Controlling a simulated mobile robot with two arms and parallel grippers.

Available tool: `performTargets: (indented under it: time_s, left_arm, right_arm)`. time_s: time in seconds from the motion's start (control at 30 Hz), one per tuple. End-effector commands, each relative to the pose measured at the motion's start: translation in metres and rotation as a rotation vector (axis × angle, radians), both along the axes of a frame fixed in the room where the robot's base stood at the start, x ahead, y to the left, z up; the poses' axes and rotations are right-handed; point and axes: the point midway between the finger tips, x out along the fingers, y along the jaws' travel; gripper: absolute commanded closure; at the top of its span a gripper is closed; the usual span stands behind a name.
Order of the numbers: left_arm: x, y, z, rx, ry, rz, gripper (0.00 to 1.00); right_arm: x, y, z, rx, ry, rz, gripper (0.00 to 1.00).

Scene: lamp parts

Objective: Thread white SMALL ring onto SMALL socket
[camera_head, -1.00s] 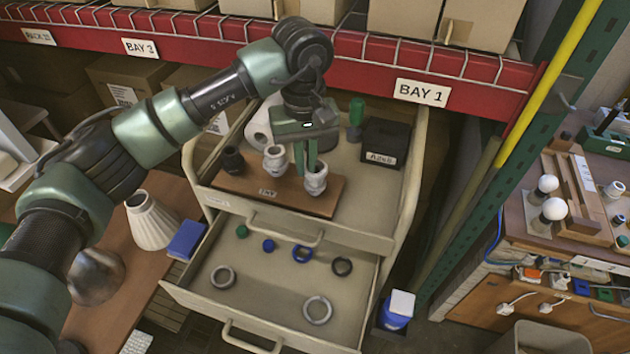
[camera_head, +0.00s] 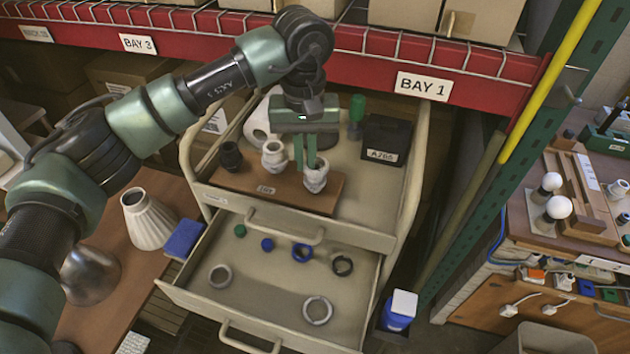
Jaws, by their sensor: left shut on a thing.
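A brown wooden board (camera_head: 235,183) on the top of the cabinet holds a dark socket (camera_head: 231,158), a pale socket (camera_head: 274,157) in the middle and another pale socket (camera_head: 316,180) at the right. My left gripper (camera_head: 305,164) points down at the upper part of the right pale socket, its fingers close together. It is shut on a small pale piece, which looks like the white small ring; the fingers hide most of it. I cannot tell whether it is around the socket or only against its top. My right gripper is not in view.
The open drawer below holds two pale grey rings (camera_head: 317,322), a blue ring (camera_head: 302,262), a black ring (camera_head: 342,274) and small blue and green pieces. A black box (camera_head: 385,141) and a green-topped item (camera_head: 356,112) stand behind the board. A red shelf beam (camera_head: 440,60) runs above.

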Motion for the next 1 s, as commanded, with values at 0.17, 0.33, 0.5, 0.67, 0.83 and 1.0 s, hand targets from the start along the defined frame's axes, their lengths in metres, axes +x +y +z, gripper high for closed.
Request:
performTargets:
  time_s: [0.17, 0.33, 0.5, 0.67, 0.83, 1.0]
  left_arm:
    - [0.002, 0.001, -0.009, 0.007, 0.007, -0.127, 1.0]
    - [0.004, 0.001, -0.009, 0.008, 0.007, -0.271, 1.0]
    - [0.006, 0.001, -0.008, 0.006, 0.009, -0.379, 1.0]
    - [0.006, 0.001, -0.007, 0.006, 0.009, -0.392, 1.0]
    - [0.006, 0.001, -0.008, 0.007, 0.009, -0.402, 1.0]
    - [0.01, -0.001, -0.009, 0.008, 0.007, -0.605, 1.0]
  right_arm:
    - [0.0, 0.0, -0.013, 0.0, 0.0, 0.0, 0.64]
    - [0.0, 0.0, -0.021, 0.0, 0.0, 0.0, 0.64]
    - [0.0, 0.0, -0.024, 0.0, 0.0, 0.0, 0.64]
    - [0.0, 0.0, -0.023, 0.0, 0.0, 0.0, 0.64]
    - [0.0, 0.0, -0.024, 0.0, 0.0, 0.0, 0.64]
    - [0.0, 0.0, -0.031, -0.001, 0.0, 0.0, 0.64]
